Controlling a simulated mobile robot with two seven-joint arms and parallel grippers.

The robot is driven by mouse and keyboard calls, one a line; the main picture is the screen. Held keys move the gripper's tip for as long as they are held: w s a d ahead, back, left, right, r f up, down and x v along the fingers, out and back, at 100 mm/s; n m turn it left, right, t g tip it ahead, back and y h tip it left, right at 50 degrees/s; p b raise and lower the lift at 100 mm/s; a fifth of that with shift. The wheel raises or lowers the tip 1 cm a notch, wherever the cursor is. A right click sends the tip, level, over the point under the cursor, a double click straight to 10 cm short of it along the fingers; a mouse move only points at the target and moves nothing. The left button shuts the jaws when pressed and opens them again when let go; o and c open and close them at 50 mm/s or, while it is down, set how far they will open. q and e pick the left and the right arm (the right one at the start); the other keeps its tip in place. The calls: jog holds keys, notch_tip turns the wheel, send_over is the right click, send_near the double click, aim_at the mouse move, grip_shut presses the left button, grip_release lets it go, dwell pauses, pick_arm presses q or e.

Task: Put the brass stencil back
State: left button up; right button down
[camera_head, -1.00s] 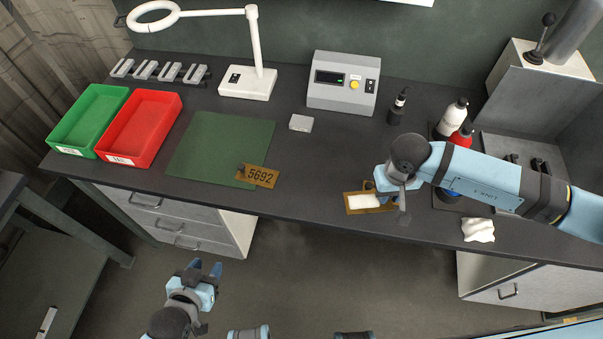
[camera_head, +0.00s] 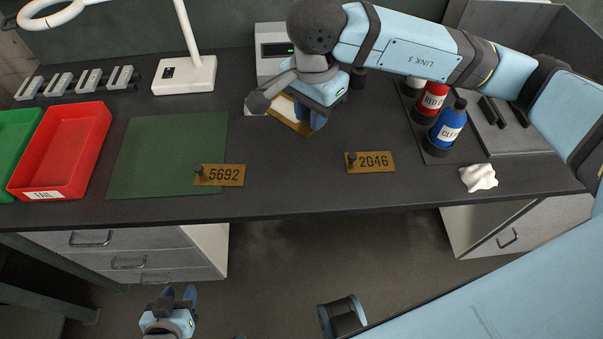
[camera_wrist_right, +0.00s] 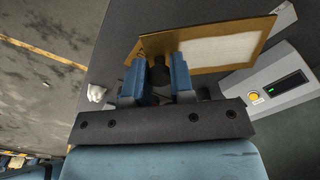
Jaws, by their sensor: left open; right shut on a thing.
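My right gripper (camera_head: 312,118) is shut on the dark knob of a brass-edged plate (camera_head: 288,114) with a white panel. It holds the plate over the back middle of the bench, in front of the grey control box. In the right wrist view the plate (camera_wrist_right: 222,50) hangs tilted beyond the fingers (camera_wrist_right: 158,74), with part of a marking near the knob. A brass stencil marked 5692 (camera_head: 226,175) lies across the green mat's front right corner. A brass stencil marked 2046 (camera_head: 374,162) lies on the bench to its right. My left gripper (camera_head: 178,294) is open and empty, in front of the bench.
The green mat (camera_head: 160,150) is mostly bare. A red tray (camera_head: 62,150) and green tray (camera_head: 14,135) stand left. A white lamp (camera_head: 185,75) and the control box (camera_head: 270,45) stand behind. Bottles (camera_head: 447,125) and a white cloth (camera_head: 479,177) are right. Bench between the stencils is clear.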

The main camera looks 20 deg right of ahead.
send_over(309, 181)
notch_tip(309, 181, down, 14)
jog(key=shift+r+p, duration=0.15)
jog(key=shift+p, duration=0.15)
jog(key=shift+d+f, duration=0.1)
jog(key=shift+f, duration=2.4)
jog(key=c, duration=1)
grip_release()
